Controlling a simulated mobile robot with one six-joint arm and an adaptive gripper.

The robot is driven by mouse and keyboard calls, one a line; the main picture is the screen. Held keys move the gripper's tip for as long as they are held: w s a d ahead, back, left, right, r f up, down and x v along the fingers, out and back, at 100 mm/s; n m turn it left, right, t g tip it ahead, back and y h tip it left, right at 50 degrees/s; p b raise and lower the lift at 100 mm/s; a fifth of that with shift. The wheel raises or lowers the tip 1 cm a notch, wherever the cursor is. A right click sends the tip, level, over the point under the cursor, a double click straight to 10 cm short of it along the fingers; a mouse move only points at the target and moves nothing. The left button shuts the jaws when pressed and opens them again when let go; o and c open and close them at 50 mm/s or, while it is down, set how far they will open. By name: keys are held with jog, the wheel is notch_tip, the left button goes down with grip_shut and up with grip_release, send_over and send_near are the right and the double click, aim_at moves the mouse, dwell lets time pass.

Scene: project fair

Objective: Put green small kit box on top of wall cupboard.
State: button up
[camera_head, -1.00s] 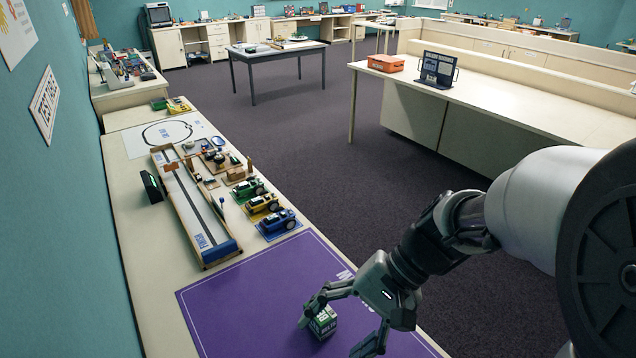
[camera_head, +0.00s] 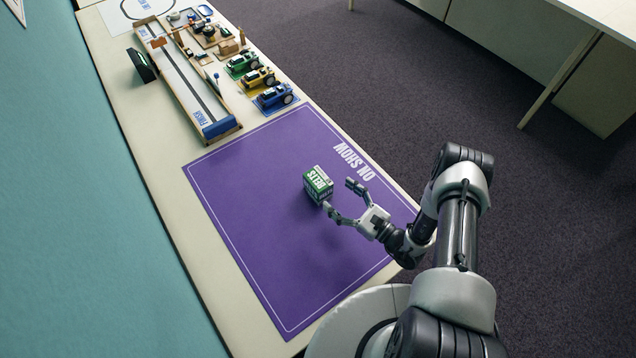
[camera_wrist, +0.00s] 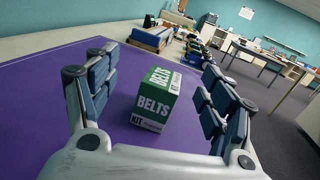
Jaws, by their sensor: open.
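The green and white small kit box (camera_head: 318,186), lettered BELTS, stands on a purple mat (camera_head: 250,230) on the long table. My gripper (camera_head: 341,200) is open beside the box, on its right in the head view, with its fingers toward it. In the wrist view the box (camera_wrist: 157,100) sits ahead, between the two spread fingers (camera_wrist: 155,95), with purple mat visible on both sides of it. The fingers do not appear to grip it. I cannot make out a wall cupboard in the current views.
Blue (camera_head: 274,96), yellow (camera_head: 258,78) and green (camera_head: 242,63) toy cars stand beyond the mat. A wooden track (camera_head: 186,80) lies to their left. The teal wall (camera_head: 70,200) runs along the table's left. Dark carpet (camera_head: 400,90) is clear on the right.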

aim_at(326, 192)
jog(key=s+f+m+h, duration=0.1)
jog(key=f, duration=0.1)
jog(key=s+d+f+m+t+h, duration=0.1)
jog(key=f, duration=0.1)
jog(key=s+f+m+t, duration=0.1)
jog(key=f, duration=0.1)
jog(key=shift+d+h, duration=0.35)
jog(key=shift+h, duration=0.05)
jog(key=shift+w+f, duration=0.15)
jog(key=shift+f, duration=0.05)
jog(key=x, duration=1.1)
jog(key=shift+w+a+f+b, duration=0.1)
jog(key=shift+w+a+b, duration=0.05)
jog(key=shift+w+b, duration=0.2)
jog(key=shift+f+b+x, duration=0.2)
jog(key=shift+b+x, duration=0.05)
jog(key=shift+x, duration=1.05)
jog(key=shift+f+b+x, duration=0.15)
jog(key=shift+b+x, duration=0.05)
jog(key=shift+x, duration=1.15)
jog(key=shift+w, duration=0.1)
jog(key=c, duration=1.3)
jog(key=shift+r, duration=0.1)
